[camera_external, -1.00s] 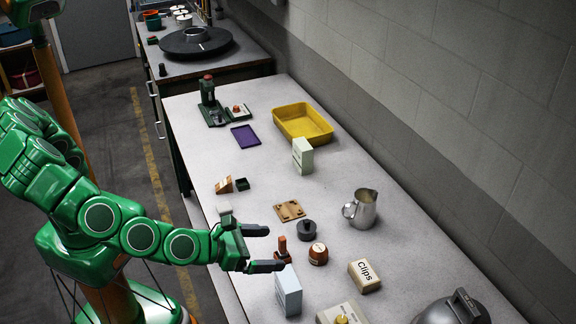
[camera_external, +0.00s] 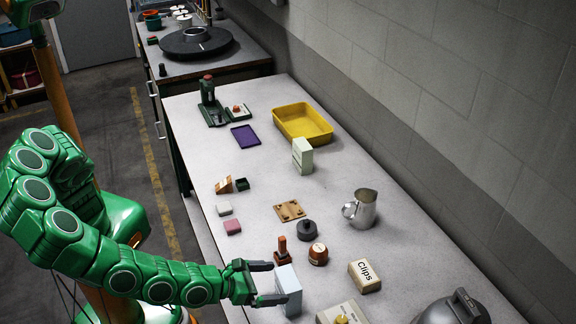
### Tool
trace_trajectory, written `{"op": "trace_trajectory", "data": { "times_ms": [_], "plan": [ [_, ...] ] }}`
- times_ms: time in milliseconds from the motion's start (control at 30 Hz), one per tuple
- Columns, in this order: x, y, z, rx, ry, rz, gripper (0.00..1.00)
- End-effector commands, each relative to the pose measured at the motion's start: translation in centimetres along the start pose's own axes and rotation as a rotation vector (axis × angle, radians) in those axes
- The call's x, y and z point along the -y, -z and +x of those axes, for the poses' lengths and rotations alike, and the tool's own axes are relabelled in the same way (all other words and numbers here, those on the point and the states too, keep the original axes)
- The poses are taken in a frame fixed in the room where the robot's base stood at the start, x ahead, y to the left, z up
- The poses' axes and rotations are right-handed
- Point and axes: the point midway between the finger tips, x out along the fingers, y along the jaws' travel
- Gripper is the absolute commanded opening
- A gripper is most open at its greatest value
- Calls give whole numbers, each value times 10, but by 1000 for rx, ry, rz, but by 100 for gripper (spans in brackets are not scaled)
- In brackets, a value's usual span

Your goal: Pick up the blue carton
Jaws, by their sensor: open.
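The blue carton (camera_external: 289,290) is a pale blue upright box near the front of the light grey table. My gripper (camera_external: 272,284) is open, coming in from the left. Its far finger lies behind the carton's top left in the picture, and its near finger is at the carton's left side. The carton seems to stand at or between the fingertips; I cannot tell whether they touch it. It stands upright on the table.
The table (camera_external: 270,175) is clearer further back.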

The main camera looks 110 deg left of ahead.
Motion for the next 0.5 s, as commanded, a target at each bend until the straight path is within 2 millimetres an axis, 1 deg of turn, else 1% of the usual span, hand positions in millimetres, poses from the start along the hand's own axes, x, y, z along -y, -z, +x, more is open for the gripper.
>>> {"op": "trace_trajectory", "data": {
  "times_ms": [133, 367, 500],
  "plan": [
    [-1, 0, 12, 0, -1, -1, 100],
    [-1, 0, 22, 0, -2, -1, 100],
    [-2, 0, 35, -1, -3, 0, 100]
  ]
}}
